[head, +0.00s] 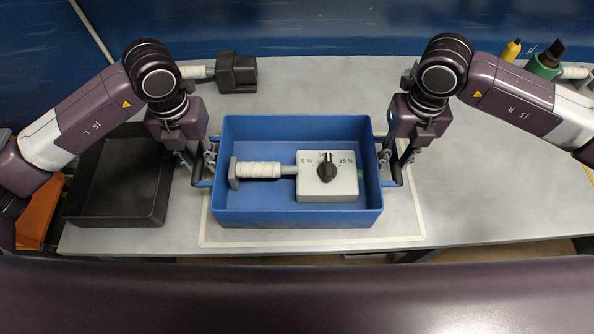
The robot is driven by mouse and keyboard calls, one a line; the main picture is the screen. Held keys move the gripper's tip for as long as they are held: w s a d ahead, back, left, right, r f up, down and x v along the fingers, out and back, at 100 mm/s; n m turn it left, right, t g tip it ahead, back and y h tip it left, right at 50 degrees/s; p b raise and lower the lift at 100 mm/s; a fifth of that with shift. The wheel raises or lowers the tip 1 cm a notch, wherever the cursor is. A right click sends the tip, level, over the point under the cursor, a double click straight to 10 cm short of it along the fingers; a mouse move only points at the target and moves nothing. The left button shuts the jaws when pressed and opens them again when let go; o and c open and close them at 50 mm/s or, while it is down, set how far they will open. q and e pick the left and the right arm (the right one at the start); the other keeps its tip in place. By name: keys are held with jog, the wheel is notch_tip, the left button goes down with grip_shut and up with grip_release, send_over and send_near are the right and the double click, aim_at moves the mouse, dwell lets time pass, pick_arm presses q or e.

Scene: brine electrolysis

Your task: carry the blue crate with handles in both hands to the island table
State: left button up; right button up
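The blue crate (298,219) sits on a grey table inside a pale outlined rectangle. It holds a white box with a black dial (341,190) and a white ribbed cylinder with grey ends (258,170). My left gripper (203,176) is at the crate's left handle (203,184), with its fingers around the bar. My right gripper (392,176) is at the right handle (397,184) in the same way. Both grippers look shut on the handles, though the fingertips are partly hidden. The island table cannot be identified in this view.
A black tray (110,216) stands close to the left of the crate. A dark clamp-like device (236,73) lies behind it at the back. The table (490,190) right of the crate is clear.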

pick_arm(q)
grip_shut()
pick_arm(e)
grip_shut()
pick_arm(q)
jog(key=shift+w+r, duration=0.1)
jog(key=shift+r, duration=0.15)
pick_arm(e)
jog(key=shift+w+r, duration=0.1)
jog(key=shift+r, duration=0.15)
